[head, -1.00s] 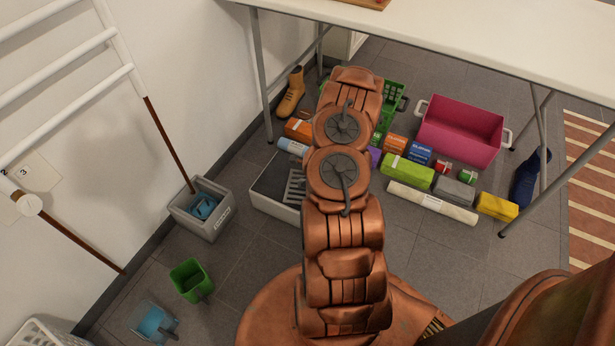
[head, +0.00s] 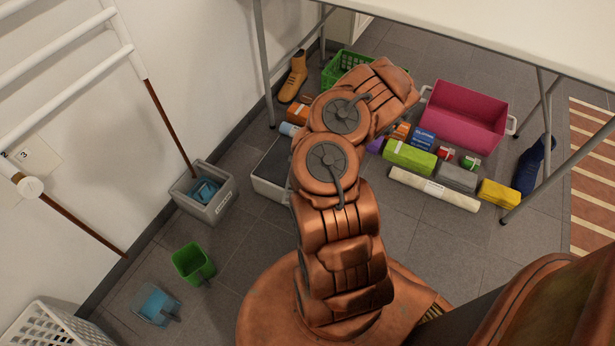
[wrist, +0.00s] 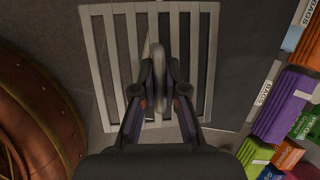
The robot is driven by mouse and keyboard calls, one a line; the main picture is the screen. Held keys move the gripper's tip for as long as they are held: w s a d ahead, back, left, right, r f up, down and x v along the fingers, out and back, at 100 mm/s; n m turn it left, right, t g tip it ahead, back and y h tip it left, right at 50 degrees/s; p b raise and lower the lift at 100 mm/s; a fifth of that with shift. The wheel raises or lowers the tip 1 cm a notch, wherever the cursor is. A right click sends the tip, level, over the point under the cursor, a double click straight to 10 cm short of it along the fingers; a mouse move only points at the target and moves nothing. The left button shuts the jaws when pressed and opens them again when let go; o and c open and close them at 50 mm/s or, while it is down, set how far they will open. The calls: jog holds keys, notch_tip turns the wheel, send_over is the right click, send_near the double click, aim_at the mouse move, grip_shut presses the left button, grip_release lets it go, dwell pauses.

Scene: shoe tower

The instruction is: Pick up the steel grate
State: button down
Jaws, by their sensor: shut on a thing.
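The steel grate (wrist: 182,8) is a light grey slatted rectangle in the wrist view, with a grey upright loop standing over its middle. My gripper (wrist: 160,92) is over the middle of the grate, its dark fingers shut on this loop. In the head view my arm hides both the grate and the gripper. The white-sided tray with a dark inside (head: 266,187) shows partly to the left of my arm.
A grey bucket (head: 212,212), a green bin (head: 193,262) and a blue dustpan (head: 154,304) stand at left. Several colored packages, a rolled mat (head: 434,189) and a pink crate (head: 467,112) lie right, near the white table (head: 480,32).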

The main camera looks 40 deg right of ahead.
jog(key=shift+s+a, duration=0.3)
jog(key=shift+a, duration=0.1)
jog(key=shift+s+a+b, duration=0.1)
jog(key=shift+a+b, duration=0.2)
jog(key=shift+b, duration=0.1)
jog(key=shift+s+a+f+b, duration=0.1)
jog(key=shift+s+a+b, duration=0.15)
jog(key=shift+b, duration=0.4)
jog(key=shift+s+a+b, duration=0.15)
jog(key=shift+a+b, duration=0.25)
jog(key=shift+b, duration=0.25)
jog(key=shift+s+a+r+b, duration=0.2)
jog(key=shift+s+a+b, duration=0.2)
jog(key=shift+b, duration=0.6)
jog(key=shift+d+r, duration=0.1)
jog(key=shift+d, duration=0.05)
